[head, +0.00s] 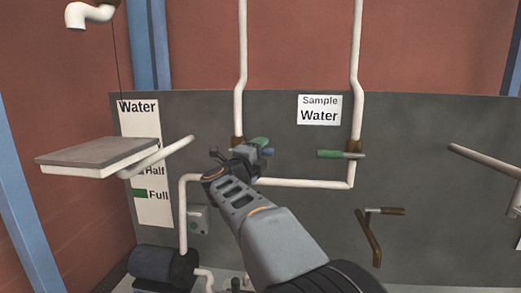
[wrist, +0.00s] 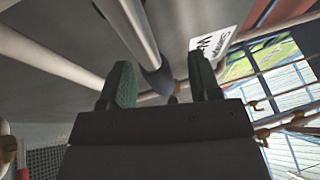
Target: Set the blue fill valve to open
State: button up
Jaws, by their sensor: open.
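The blue fill valve shows in the head view as a small blue handle end (head: 267,152) at the foot of the left white pipe, mostly hidden behind my gripper. My gripper (head: 254,148) is in front of it, with a green finger pad showing. In the wrist view my gripper (wrist: 162,84) is open, with one green-padded finger on each side. A dark blue piece (wrist: 159,83), apparently the valve handle, lies between the fingers at the end of a pale rod or pipe. I cannot tell whether either finger touches it.
A green-handled valve (head: 340,154) is on the right pipe, below the Sample Water sign (head: 319,110). A grey platform (head: 95,151) juts out at left beside the Water level board (head: 150,215). A brown crank (head: 374,236) is on the panel at lower right.

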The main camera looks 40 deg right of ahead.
jog(key=shift+w+d, duration=0.1)
jog(key=shift+d, duration=0.1)
jog(key=shift+c, duration=0.3)
grip_shut()
